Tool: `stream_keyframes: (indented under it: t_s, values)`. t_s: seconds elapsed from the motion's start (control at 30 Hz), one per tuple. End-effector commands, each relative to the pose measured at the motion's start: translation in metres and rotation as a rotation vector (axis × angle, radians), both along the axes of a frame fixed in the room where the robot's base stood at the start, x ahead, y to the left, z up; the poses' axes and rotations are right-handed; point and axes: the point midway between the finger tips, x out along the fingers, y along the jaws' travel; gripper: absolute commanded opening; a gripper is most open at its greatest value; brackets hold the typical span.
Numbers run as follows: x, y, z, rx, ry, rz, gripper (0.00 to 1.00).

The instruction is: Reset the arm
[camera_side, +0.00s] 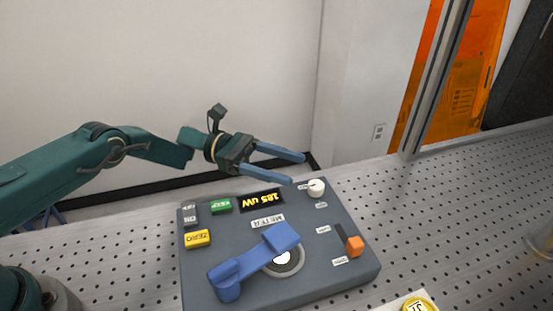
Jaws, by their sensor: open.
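My gripper (297,169) has two blue fingers and hangs in the air over the back of the grey instrument panel (207,278). The fingers are apart, point right and hold nothing. The panel carries a display (261,200) reading 185 uW, shown upside down. Below it are a METER label (268,222) and a blue lever arm (252,262) lying over a round grey dial with a white centre (283,257).
The panel also has a yellow ZERO button (197,239), a green button (221,206), an ON/OFF switch (190,214), a white knob (316,188) and an orange slider (354,246). A yellow round object (417,304) is at the front.

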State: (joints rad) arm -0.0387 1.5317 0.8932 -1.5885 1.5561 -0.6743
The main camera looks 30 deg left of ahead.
Motion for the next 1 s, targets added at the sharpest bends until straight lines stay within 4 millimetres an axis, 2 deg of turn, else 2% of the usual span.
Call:
stream_keyframes:
  t_s: [0.1,0.2,0.3,0.5,0.73,0.87,1.0]
  values:
    - [0.008,-0.001,0.048,0.007,-0.102,-0.006,0.67]
    - [0.005,-0.004,0.089,0.041,-0.182,-0.032,0.67]
    - [-0.004,-0.007,0.121,0.101,-0.258,-0.059,0.67]
    - [-0.034,-0.01,0.17,0.255,-0.421,-0.117,0.67]
    - [-0.082,-0.005,0.202,0.469,-0.618,-0.182,0.67]
    - [-0.112,0.002,0.209,0.603,-0.733,-0.219,0.67]
    - [-0.145,0.016,0.209,0.758,-0.862,-0.266,0.67]
